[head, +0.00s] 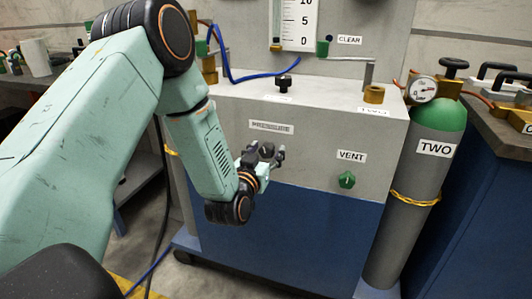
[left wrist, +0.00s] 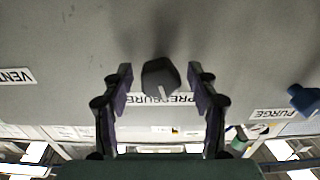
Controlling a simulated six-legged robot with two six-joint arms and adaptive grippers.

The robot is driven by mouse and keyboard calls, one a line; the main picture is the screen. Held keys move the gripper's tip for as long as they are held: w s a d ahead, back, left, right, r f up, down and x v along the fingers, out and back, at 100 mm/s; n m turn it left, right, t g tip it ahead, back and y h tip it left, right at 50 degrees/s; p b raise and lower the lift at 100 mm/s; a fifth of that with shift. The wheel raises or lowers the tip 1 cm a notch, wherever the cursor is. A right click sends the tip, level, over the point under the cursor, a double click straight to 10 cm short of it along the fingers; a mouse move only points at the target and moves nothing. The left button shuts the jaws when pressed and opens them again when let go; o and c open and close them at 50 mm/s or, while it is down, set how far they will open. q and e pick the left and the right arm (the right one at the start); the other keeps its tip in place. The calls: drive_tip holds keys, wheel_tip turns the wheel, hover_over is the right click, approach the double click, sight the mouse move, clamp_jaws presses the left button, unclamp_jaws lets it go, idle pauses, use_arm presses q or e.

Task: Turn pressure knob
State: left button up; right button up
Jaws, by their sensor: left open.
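The pressure knob (left wrist: 160,77) is dark, with a pale pointer line, and sits on the grey panel by the PRESSURE label (left wrist: 170,99) in the left wrist view. My left gripper (left wrist: 160,84) is open, with one finger on each side of the knob and visible gaps between. In the head view the left gripper (head: 268,157) is at the panel front, just below the PRESSURE label (head: 271,127). There the knob is hard to tell apart from the dark fingers.
A green VENT knob (head: 347,180) is right of the gripper on the same panel. A blue knob (left wrist: 303,98) sits by the PURGE label in the left wrist view. A small black knob (head: 284,83) stands on the cabinet top. A gas cylinder (head: 412,180) marked TWO stands at the right.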

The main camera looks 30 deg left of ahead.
use_arm(q)
drive_tip(key=c, duration=1.2)
drive_tip(key=shift+r+m+p, duration=0.1)
drive_tip(key=shift+m+p, duration=0.3)
drive_tip(key=shift+p, duration=0.3)
drive_tip(key=shift+m+p, duration=0.6)
drive_tip(key=shift+p, duration=0.1)
drive_tip(key=o, duration=1.2)
drive_tip(key=v, duration=1.2)
